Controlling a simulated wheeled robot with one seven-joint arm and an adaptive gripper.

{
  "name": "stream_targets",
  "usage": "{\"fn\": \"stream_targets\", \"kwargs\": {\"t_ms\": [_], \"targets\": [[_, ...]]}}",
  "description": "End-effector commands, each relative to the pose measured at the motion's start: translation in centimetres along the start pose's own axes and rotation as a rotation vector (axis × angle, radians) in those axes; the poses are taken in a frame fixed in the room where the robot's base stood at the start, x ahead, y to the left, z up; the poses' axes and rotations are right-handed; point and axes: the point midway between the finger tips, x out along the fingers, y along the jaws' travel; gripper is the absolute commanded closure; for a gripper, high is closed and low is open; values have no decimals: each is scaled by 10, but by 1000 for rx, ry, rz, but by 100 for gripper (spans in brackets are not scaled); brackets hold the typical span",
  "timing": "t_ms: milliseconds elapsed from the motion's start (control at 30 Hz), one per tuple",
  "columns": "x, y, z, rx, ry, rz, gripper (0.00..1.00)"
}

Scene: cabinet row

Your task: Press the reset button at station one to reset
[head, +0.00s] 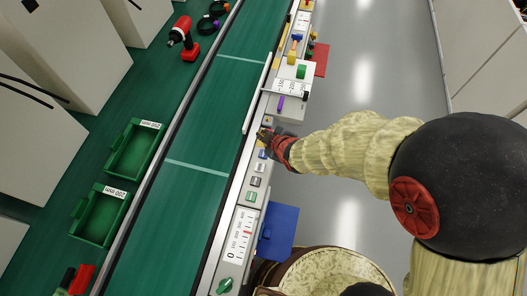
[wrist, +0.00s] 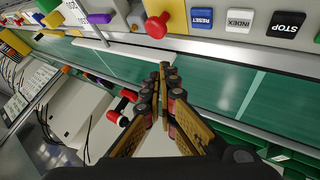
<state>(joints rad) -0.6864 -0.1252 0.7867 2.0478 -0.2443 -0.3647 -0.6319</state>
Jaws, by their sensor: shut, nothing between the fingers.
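The blue RESET button (wrist: 201,18) is at the top of the wrist view, on the pale control panel. It also shows in the head view (head: 262,154) as a small blue key just below my gripper. My gripper (head: 265,133) is over the panel at the rail edge, its fingers closed together and empty. In the wrist view the fingertips (wrist: 165,68) are below and left of the RESET button, apart from it in the picture. I cannot tell the exact gap. A station number is not readable here.
In the head view a green button (head: 251,196), a gauge (head: 240,235) and a blue plate (head: 279,223) lie nearby.

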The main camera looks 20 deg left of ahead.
Motion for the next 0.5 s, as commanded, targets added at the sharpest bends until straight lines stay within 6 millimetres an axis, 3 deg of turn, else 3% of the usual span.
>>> {"fn": "stream_targets", "kwargs": {"t_ms": [133, 500], "targets": [[7, -12, -6, -33, 21, -10, 100], [8, -11, -5, -32, 21, -9, 100]]}}
